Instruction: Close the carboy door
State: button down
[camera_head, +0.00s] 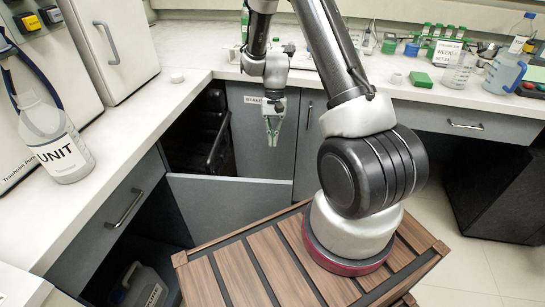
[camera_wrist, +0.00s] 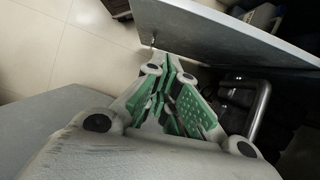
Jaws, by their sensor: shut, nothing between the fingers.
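A grey door panel (camera_head: 230,208) stands open into the room from the corner of the counter units in the head view. A pale carboy (camera_head: 141,287) with a label stands in the dark space under the left drawer, left of this door. My gripper (camera_head: 272,138) points down beyond the door's top edge, in front of the labelled grey cabinet front. It is shut and empty; its green-padded fingers (camera_wrist: 163,80) show in the wrist view. A grey panel (camera_wrist: 225,28) shows close beyond the fingertips there; whether they touch it I cannot tell.
A dark corner opening (camera_head: 195,145) lies behind the open door. A drawer handle (camera_head: 124,208) sticks out at left. A metal bar handle (camera_wrist: 261,110) is right of my fingers in the wrist view. A bottle marked UNIT (camera_head: 58,150) stands on the counter (camera_head: 130,118).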

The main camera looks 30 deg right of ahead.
jog(key=s+a+f, duration=0.4)
jog(key=s+f, duration=0.2)
jog(key=f, duration=0.2)
jog(key=shift+s+f, duration=0.2)
jog(key=shift+f, duration=0.05)
